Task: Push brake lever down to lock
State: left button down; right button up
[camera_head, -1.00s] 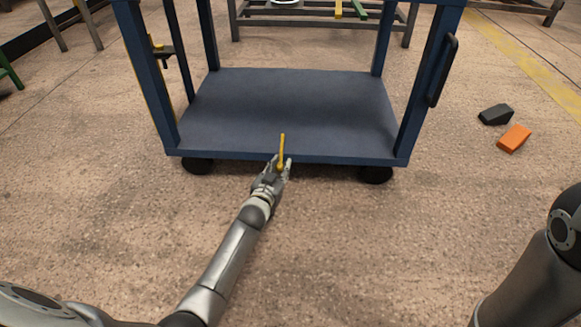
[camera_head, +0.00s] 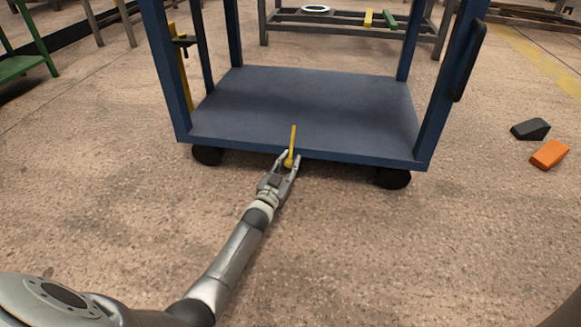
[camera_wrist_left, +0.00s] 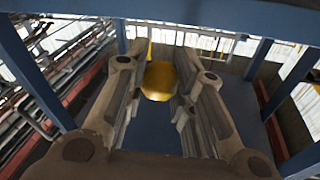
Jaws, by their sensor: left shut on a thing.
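The yellow brake lever (camera_head: 293,143) stands nearly upright at the front edge of the blue cart (camera_head: 300,155), with a round yellow knob at its lower end as seen in the head view. My left gripper (camera_head: 288,162) is at that knob, its fingers on either side. In the left wrist view, the yellow knob (camera_wrist_left: 158,81) sits between the two fingers of my left gripper (camera_wrist_left: 160,85). The gripper is shut on the knob, though the contact itself is hard to make out. My right gripper is out of view.
The cart's front wheels (camera_head: 392,178) rest on the floor. A black wedge (camera_head: 530,129) and an orange block (camera_head: 550,154) lie to the right. A grey rack (camera_head: 350,28) stands behind, and a green frame (camera_head: 25,65) at the left. The floor in front is mostly clear.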

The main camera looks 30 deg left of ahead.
aim_at(289, 160)
pick_arm(q)
jog(key=shift+w, duration=0.1)
jog(key=c, duration=1.2)
grip_release()
jog(key=shift+d, duration=0.1)
jog(key=shift+r, duration=0.15)
notch_tip(289, 160, up, 10)
jog(key=shift+f, duration=0.1)
